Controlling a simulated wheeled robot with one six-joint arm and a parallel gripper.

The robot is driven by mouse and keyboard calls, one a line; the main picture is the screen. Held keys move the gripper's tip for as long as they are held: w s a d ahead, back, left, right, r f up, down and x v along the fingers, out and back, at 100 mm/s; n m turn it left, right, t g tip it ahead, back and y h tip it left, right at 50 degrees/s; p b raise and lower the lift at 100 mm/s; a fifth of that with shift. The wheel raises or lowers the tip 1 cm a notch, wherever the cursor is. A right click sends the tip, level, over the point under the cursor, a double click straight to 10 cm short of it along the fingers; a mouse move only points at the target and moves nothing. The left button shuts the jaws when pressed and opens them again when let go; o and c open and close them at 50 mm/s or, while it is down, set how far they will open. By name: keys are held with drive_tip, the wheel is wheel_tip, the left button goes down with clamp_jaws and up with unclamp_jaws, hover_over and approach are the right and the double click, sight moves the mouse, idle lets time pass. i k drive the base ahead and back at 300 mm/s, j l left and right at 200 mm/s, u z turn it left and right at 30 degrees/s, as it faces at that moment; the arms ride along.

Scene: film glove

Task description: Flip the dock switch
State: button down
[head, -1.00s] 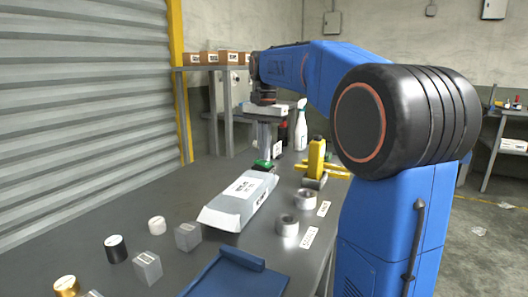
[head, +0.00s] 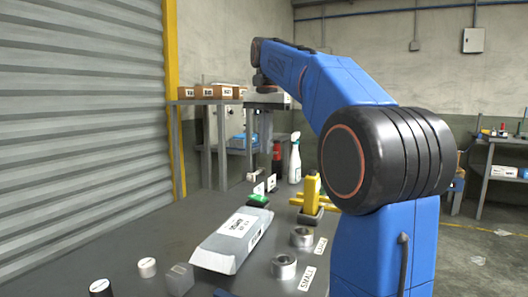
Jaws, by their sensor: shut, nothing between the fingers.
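Small white labelled cards (head: 271,183) stand close by. I cannot make out for sure which thing is the dock switch.
A white carton (head: 232,240) lies on the bench, with metal rings (head: 283,266) to its right. A yellow item (head: 311,190), a spray bottle (head: 295,160) and a red bottle (head: 277,157) stand farther back. A shelf (head: 200,102) with brown boxes is at back left.

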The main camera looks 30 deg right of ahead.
sight(257, 198)
drive_tip(key=k, duration=1)
